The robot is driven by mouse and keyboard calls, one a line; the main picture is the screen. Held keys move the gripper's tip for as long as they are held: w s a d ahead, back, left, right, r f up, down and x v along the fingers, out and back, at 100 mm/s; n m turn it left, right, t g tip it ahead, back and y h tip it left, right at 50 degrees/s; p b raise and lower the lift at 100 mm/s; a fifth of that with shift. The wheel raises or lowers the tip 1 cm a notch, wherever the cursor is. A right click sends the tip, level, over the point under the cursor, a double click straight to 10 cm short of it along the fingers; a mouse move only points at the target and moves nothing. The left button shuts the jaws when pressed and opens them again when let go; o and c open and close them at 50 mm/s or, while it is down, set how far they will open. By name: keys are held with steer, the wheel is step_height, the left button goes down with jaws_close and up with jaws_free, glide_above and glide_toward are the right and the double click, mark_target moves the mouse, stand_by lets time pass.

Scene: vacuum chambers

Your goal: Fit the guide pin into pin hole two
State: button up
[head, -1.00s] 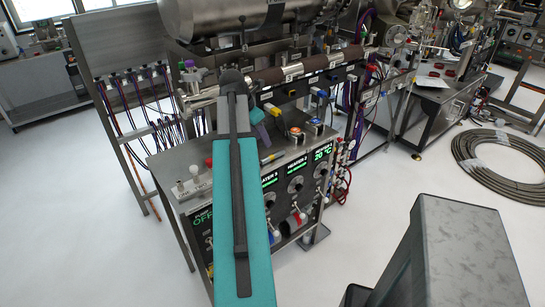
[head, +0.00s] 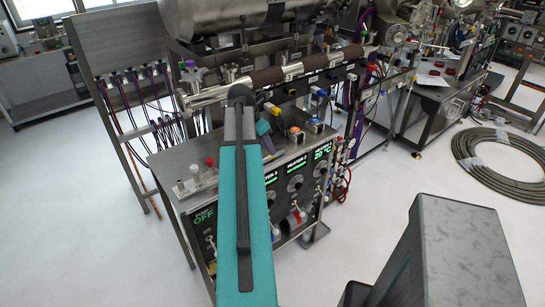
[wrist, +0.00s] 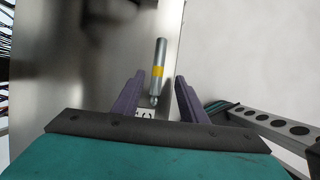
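The guide pin (wrist: 158,68), a slim grey metal rod with a yellow band, shows in the wrist view between the two purple fingers of my gripper (wrist: 158,88). The fingers are apart, with a visible gap on each side of the pin. The pin also shows in the head view on the bench top (head: 274,155), partly hidden by my arm. My gripper (head: 263,132) is close to it there. A small holder block (head: 197,186) with labels that seem to read ONE and TWO sits at the bench's left front corner. Its holes are too small to make out.
A steel tube with brown sleeves (head: 268,75) runs behind. The front panel (head: 298,180) carries heater displays.

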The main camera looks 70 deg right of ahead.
mark_target(270, 157)
steer(key=shift+p+x, duration=1)
steer(key=shift+x, duration=1.55)
steer(key=shift+w, duration=0.1)
jaws_close()
